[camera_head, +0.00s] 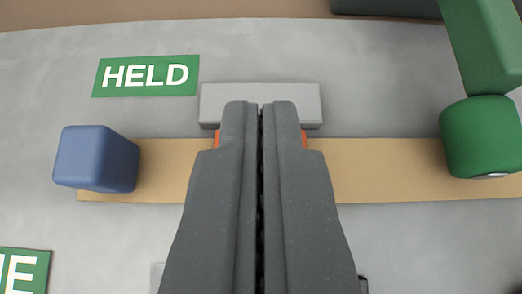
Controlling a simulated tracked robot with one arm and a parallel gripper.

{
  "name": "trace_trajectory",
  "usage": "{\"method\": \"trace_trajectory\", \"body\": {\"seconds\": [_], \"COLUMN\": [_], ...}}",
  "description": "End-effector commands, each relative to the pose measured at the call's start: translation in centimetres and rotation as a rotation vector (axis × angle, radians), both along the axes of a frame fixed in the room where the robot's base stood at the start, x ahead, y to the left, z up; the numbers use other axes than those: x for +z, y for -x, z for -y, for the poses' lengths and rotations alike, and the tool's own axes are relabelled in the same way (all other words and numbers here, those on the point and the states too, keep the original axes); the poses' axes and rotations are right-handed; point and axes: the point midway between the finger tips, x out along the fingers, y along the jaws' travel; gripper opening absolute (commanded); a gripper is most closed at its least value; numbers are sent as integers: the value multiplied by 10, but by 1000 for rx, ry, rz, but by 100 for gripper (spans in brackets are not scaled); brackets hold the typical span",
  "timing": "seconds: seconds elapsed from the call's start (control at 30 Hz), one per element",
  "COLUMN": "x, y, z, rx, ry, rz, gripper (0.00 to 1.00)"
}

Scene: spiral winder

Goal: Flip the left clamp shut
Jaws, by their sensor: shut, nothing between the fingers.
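My gripper (262,108) is shut and empty, with its two dark grey fingers pressed together in the middle of the picture. Its tips overlap the front edge of a light grey block (300,97); I cannot tell whether they touch it. Orange edges (305,138) show on both sides of the fingers just below that block. The rest of that orange part is hidden behind the fingers. No part is clearly recognisable as the left clamp, so I cannot tell whether it stands open or shut.
A tan strip (390,170) runs across the grey surface (395,80). A blue block (97,158) sits at its left end. A green block (480,137) and a green bar (485,45) stand at the right. A green HELD label (146,76) lies at upper left.

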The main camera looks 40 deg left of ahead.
Motion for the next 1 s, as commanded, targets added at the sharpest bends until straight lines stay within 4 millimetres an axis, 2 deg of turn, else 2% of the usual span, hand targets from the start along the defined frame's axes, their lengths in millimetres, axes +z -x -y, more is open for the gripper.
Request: {"method": "trace_trajectory", "body": {"seconds": [0.53, 0.67, 0.83, 1.0], "x": [1, 14, 44, 43], "y": [-5, -5, -6, 11], "z": [-4, -3, -2, 12], "rx": [0, -1, -5, -3], "ry": [0, 1, 1, -1], "rz": [2, 4, 8, -1], "gripper": [0, 0, 0, 0]}}
